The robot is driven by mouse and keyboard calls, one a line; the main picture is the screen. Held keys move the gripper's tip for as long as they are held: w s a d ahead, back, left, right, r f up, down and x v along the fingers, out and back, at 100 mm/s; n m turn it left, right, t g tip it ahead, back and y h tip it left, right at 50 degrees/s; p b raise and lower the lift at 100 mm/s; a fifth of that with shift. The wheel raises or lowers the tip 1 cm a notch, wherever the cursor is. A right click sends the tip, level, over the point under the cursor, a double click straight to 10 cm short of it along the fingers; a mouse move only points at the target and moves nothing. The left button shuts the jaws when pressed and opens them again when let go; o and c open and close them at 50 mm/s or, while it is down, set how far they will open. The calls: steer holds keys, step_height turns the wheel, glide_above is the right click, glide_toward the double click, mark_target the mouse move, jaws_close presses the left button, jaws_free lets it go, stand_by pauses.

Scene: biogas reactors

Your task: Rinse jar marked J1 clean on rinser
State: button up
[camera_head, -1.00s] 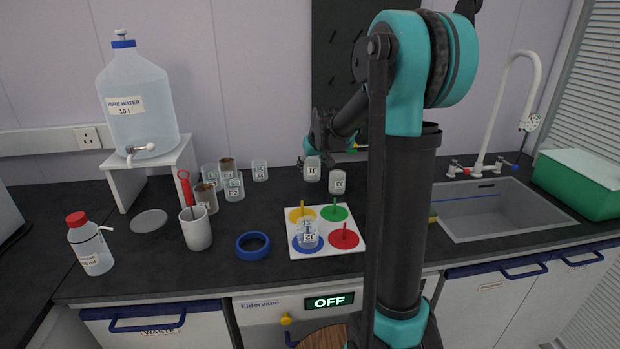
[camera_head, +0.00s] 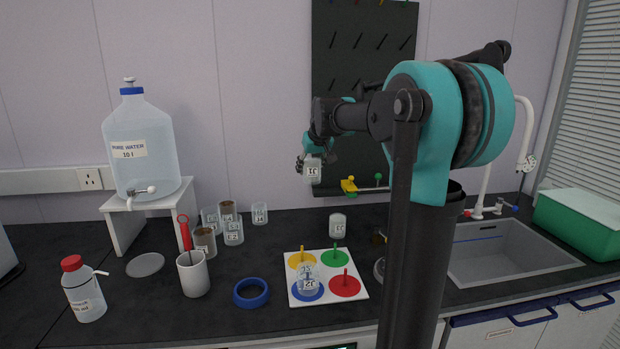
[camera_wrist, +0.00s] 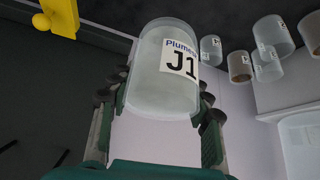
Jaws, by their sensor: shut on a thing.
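My gripper (camera_head: 316,158) is shut on the jar marked J1 (camera_head: 313,171) and holds it in the air in front of the dark pegboard. In the wrist view J1 (camera_wrist: 160,75) sits between the fingers (camera_wrist: 158,110); it is clear, whitish and looks empty. The counter is at the top of that view while the J1 label reads upright, so the jar appears upside down. I cannot surely tell which thing is the rinser. A round grey fitting (camera_head: 379,270) on the counter is partly hidden behind my arm.
A white board (camera_head: 323,293) with coloured discs and pegs holds a jar (camera_head: 308,280). Another jar (camera_head: 338,226) stands behind it. Several jars (camera_head: 233,230) stand left. A yellow fitting (camera_head: 349,186) is low on the pegboard (camera_head: 350,75). The sink (camera_head: 510,255) is right.

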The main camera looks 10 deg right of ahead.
steer(key=shift+r, duration=5)
